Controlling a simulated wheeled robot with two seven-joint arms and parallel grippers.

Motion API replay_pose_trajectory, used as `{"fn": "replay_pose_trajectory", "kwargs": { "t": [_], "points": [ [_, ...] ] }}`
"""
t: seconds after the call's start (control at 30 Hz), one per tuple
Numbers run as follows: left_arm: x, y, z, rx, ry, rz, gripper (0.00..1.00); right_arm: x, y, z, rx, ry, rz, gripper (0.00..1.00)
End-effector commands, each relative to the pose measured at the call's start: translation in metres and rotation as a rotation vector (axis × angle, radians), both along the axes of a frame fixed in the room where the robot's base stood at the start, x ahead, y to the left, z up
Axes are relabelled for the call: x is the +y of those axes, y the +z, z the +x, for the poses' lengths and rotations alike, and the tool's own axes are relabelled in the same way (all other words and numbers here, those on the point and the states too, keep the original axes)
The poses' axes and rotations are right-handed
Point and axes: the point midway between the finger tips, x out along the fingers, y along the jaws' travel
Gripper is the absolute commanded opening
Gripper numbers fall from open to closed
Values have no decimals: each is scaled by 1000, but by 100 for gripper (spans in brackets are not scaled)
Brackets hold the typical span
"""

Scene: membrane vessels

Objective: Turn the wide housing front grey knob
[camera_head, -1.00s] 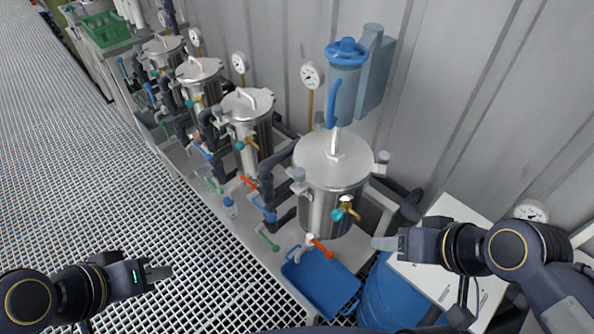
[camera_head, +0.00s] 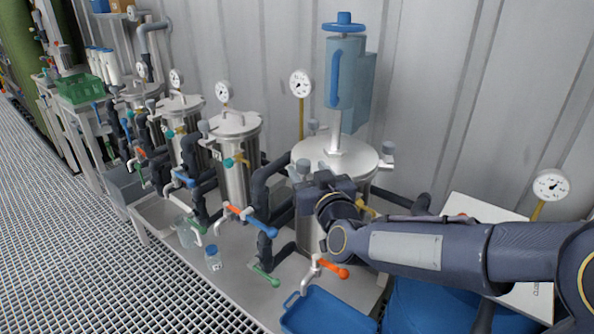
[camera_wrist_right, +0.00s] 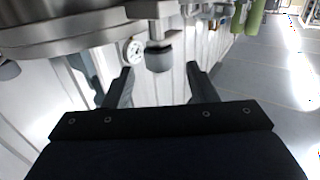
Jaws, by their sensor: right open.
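The wide housing (camera_head: 335,157) is the large steel vessel with a flat lid, below the blue-grey unit with a blue handwheel. Its front grey knob (camera_head: 302,166) sits at the lid's front left edge in the head view. My right gripper (camera_wrist_right: 158,72) is open. In the right wrist view, the grey knob (camera_wrist_right: 158,59) lies between and slightly beyond the two fingertips, and I see no contact. In the head view my right wrist hides part of the housing's front. My left gripper is out of view.
A red-handled valve (camera_head: 330,268) and blue bin (camera_head: 325,312) are below. Narrower steel vessels (camera_head: 236,160) stand to the left. A pressure gauge (camera_head: 301,83) stands behind. The grated floor (camera_head: 90,240) is clear at the left.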

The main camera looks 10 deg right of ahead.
Motion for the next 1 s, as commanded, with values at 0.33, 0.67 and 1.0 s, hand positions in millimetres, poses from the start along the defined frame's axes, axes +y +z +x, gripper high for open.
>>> {"fn": "replay_pose_trajectory", "kwargs": {
  "t": [0.33, 0.67, 1.0],
  "points": [
    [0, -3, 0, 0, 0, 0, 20, 3, -1, 52, 3, 0, -1, 52],
    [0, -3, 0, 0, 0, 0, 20, 4, -1, 61, 3, 1, 2, 52],
    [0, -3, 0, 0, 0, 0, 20, 4, 0, 61, 3, 1, 1, 17]
  ]
}}
